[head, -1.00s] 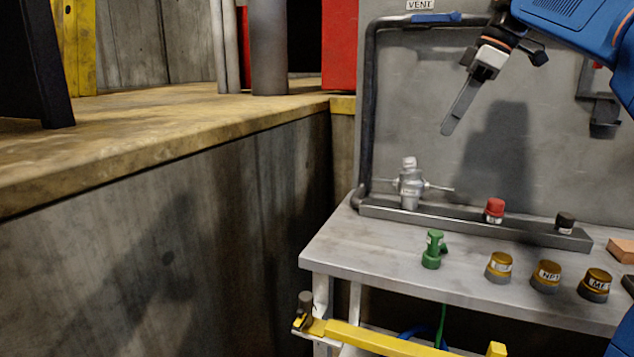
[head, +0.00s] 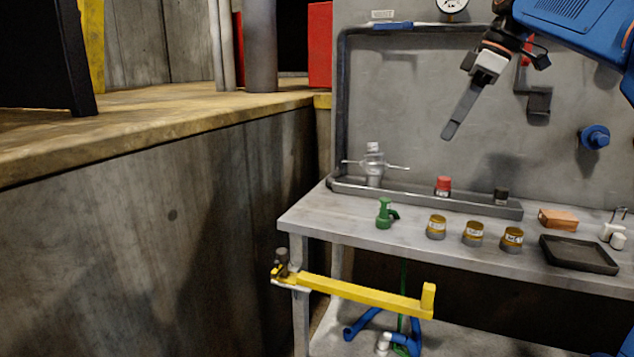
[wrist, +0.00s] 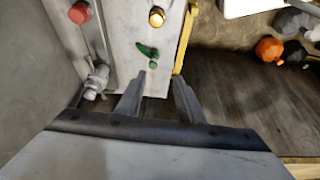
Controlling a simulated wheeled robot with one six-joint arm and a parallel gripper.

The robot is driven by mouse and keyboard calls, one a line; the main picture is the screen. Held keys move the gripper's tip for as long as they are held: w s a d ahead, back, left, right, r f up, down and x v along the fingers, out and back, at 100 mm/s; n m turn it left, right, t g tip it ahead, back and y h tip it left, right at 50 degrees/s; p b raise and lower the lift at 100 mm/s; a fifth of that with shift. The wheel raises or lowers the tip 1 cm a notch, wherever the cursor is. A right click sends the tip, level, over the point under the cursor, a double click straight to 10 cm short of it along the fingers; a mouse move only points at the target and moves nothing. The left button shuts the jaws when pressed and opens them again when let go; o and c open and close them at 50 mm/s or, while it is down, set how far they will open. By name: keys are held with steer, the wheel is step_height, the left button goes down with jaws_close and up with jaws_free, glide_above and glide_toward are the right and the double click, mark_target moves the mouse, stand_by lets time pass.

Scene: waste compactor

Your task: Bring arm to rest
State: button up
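My arm is the blue one at the upper right of the head view. My gripper (head: 451,132) hangs from it, tilted down to the left, in front of the grey back panel and above the bench. In the wrist view the two fingers of my gripper (wrist: 160,75) stand apart with nothing between them. The gripper touches nothing that I can see.
The grey workbench (head: 330,222) carries a green fitting (head: 383,214), a metal valve (head: 374,165), a red-capped part (head: 443,186), several brass caps and a black tray (head: 578,256). A yellow bar (head: 360,291) juts along its front. A concrete wall (head: 130,220) stands left.

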steer(key=s+f+m+t+h, duration=0.1)
steer(key=s+f+m, duration=0.3)
steer(key=s+f, duration=0.5)
steer(key=s+f+m+t+h, duration=0.1)
steer(key=s+f+m, duration=0.3)
steer(key=s+f, duration=0.5)
steer(key=s+f+m+t+h, duration=0.1)
steer(key=s+f+m, duration=0.4)
steer(key=f, duration=1.3)
steer(key=s+d+h, duration=0.1)
steer(key=s, duration=0.3)
steer(key=shift+s+f, duration=0.15)
steer(key=shift+f, duration=0.2)
